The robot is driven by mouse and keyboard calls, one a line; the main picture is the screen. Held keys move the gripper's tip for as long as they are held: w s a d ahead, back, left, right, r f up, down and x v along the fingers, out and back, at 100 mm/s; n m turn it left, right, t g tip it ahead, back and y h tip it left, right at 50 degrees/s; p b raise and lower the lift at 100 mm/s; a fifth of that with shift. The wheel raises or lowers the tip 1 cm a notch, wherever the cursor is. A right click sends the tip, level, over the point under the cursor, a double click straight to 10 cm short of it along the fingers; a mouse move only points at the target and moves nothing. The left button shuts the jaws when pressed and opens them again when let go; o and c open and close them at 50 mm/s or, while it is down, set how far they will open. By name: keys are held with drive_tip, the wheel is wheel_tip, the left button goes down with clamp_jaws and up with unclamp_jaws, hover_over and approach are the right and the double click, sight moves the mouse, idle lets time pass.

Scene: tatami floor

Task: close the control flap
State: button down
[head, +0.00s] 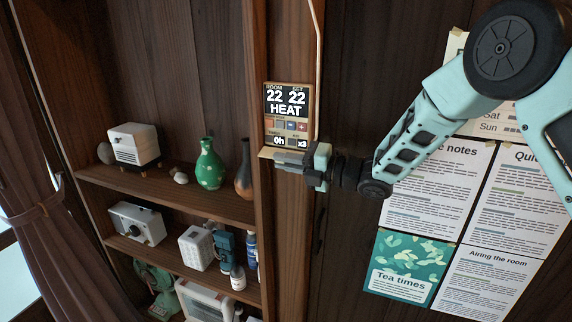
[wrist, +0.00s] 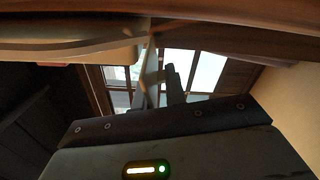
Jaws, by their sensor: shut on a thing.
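The control panel (head: 287,110) is mounted on a wooden post and shows 22, 22 and HEAT, with a row of small buttons below. Its pale control flap (head: 266,153) sticks out at the panel's lower edge, swung down and open, with the buttons uncovered. My gripper (head: 284,158) is at this lower edge, reaching in from the right, and is shut on the flap. My fingers hide much of the flap.
A shelf (head: 170,192) to the left holds a green vase (head: 209,165), a white box-like device (head: 133,144) and several other items. A thin pipe (head: 317,70) runs down beside the panel. Paper notices (head: 436,195) hang on the wall at right, behind my arm.

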sight(287, 143)
drive_tip(key=m+b, duration=0.1)
drive_tip(key=m, duration=0.1)
drive_tip(key=m+b, duration=0.1)
drive_tip(key=b, duration=0.1)
drive_tip(key=shift+s+r+m, duration=0.15)
drive_tip(key=shift+r+m, duration=0.25)
drive_tip(key=m, duration=0.2)
drive_tip(key=r+m, duration=0.1)
drive_tip(key=shift+r+m+b, duration=0.2)
drive_tip(key=shift+m+b, duration=0.15)
drive_tip(key=shift+m, duration=0.05)
drive_tip(key=m, duration=0.1)
drive_tip(key=r+m, duration=0.1)
drive_tip(key=m, duration=0.2)
drive_tip(key=shift+w+r+p, duration=0.25)
drive_tip(key=shift+p, duration=0.15)
drive_tip(key=shift+w+d+r+m+p, duration=0.15)
drive_tip(key=shift+m+p, duration=0.1)
drive_tip(key=shift+m, duration=0.6)
drive_tip(key=shift+w+r+m+p, duration=0.1)
drive_tip(key=shift+m+p, duration=0.15)
drive_tip(key=shift+m, duration=0.6)
drive_tip(key=c, duration=1.4)
unclamp_jaws()
drive_tip(key=shift+c, duration=0.2)
drive_tip(key=shift+r, duration=0.1)
